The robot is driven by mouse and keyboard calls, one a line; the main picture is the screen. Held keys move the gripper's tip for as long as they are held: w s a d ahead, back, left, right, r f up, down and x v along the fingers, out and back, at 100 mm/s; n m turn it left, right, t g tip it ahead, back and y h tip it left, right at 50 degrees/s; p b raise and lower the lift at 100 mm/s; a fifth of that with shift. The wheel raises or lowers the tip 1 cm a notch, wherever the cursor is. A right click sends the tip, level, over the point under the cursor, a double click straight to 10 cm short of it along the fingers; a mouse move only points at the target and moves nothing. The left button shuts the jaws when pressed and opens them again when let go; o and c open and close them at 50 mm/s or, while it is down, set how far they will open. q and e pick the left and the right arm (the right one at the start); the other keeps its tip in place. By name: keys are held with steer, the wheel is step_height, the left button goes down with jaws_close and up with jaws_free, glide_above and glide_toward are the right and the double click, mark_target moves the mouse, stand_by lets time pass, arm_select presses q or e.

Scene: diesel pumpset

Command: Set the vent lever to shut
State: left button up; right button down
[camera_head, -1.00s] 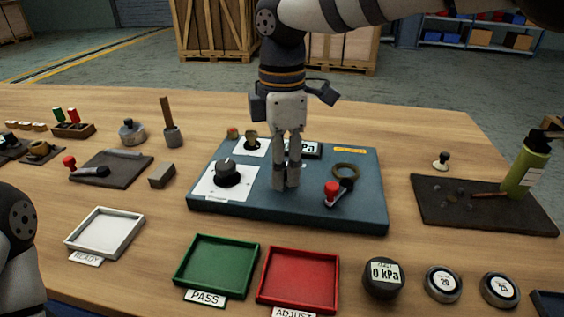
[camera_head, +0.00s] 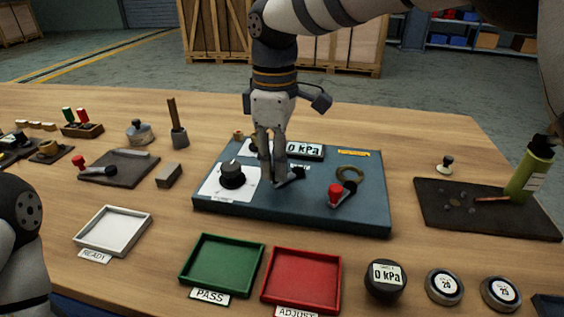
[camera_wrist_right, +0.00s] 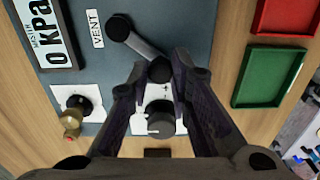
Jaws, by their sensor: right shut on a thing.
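The vent lever (camera_head: 290,178) is a short dark lever on the blue-grey panel (camera_head: 310,213). In the right wrist view its grey arm (camera_wrist_right: 141,46) runs from a round dark end beside the VENT label (camera_wrist_right: 96,28) to a dark knob (camera_wrist_right: 160,69). My right gripper (camera_head: 270,182) is shut on the knob end, with a finger on each side of it. The fingers also show in the right wrist view (camera_wrist_right: 160,75) and partly cover the knob. My left gripper is out of view.
A black dial (camera_head: 232,175) on a white plate is just left of the gripper. A 0 kPa display (camera_head: 304,150) is behind it. A red-knobbed lever (camera_head: 337,194) and brass ring (camera_head: 350,174) are to the right. Green (camera_head: 222,263) and red (camera_head: 301,280) trays lie in front.

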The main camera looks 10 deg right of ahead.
steer(key=w+m, duration=0.1)
steer(key=m, duration=0.2)
steer(key=shift+w+a, duration=0.3)
steer(key=shift+w, duration=0.05)
steer(key=shift+w+m+b, duration=0.25)
steer(key=shift+w+m, duration=0.1)
steer(key=shift+m, duration=0.5)
steer(key=shift+w+m+b, duration=0.2)
steer(key=shift+w+m, duration=0.1)
steer(key=shift+m, duration=0.55)
steer(key=c, duration=1.5)
jaws_free()
steer(key=shift+o, duration=0.2)
step_height(320, 180, up, 12)
